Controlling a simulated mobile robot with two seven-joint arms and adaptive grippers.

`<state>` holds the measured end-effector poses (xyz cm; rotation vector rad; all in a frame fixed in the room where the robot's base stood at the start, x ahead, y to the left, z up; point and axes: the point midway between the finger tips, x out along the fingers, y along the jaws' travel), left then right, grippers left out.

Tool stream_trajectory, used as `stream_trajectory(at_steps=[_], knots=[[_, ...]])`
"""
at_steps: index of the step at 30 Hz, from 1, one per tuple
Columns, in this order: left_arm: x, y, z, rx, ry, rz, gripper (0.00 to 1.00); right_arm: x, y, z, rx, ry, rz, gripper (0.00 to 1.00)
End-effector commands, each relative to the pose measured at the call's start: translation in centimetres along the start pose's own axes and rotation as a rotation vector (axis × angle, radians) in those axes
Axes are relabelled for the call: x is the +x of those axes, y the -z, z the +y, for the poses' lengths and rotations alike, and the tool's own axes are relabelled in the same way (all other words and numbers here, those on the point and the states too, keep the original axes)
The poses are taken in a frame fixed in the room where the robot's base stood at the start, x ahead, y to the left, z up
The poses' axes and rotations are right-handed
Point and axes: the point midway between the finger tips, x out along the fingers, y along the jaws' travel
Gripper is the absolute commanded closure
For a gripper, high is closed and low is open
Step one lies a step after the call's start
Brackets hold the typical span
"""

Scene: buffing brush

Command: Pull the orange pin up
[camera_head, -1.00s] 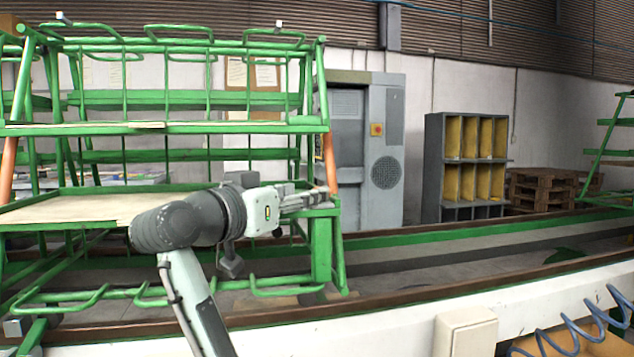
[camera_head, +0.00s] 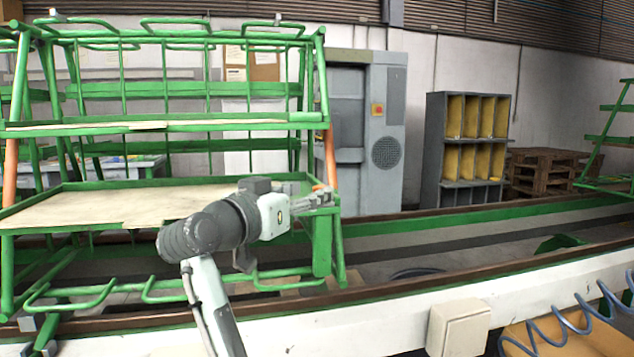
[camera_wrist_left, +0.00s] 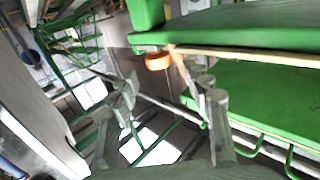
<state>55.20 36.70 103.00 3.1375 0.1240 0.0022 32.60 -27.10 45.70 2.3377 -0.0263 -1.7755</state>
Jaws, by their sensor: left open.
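A green rack (camera_head: 150,128) with wooden shelves stands at the left in the head view. A small orange piece (camera_head: 318,187), which looks like the orange pin, shows at its right corner beside an orange post (camera_head: 331,160). In the left wrist view an orange piece (camera_wrist_left: 158,61) sits under a green bar, beyond the fingertips. My left gripper (camera_head: 326,198) is at that corner, pointing right, its fingers partly blending with the rack. In the wrist view the left gripper (camera_wrist_left: 168,88) has its fingers spread with nothing between them. My right gripper is not in view.
The rack's lower shelf (camera_head: 95,207) lies left of and behind my left arm. A white ledge with a pale box (camera_head: 459,327) and a blue coiled hose (camera_head: 560,335) are in front. A grey cabinet (camera_head: 384,130) and cubbyhole shelf (camera_head: 465,150) stand farther back.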

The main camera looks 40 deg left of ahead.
Motion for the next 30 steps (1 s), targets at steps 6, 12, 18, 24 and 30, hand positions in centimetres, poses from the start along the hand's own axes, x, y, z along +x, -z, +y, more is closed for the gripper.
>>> stream_trajectory(at_steps=[6, 12, 18, 24, 30], knots=[[3.0, 0.0, 0.1, 0.0, -0.002, 0.0, 0.51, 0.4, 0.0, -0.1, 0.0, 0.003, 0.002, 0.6], [3.8, 0.0, 0.1, 0.001, 0.0, 0.0, 0.51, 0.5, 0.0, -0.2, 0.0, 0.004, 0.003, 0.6], [3.8, 0.0, 0.1, 0.002, 0.0, 0.0, 0.51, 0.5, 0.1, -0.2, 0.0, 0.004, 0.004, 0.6], [3.8, 0.0, 0.1, 0.002, 0.0, 0.0, 0.75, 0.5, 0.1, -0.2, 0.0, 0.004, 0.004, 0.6], [3.8, 0.0, 0.1, 0.002, 0.0, 0.0, 0.99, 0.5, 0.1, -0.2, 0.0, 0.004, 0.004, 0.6]])
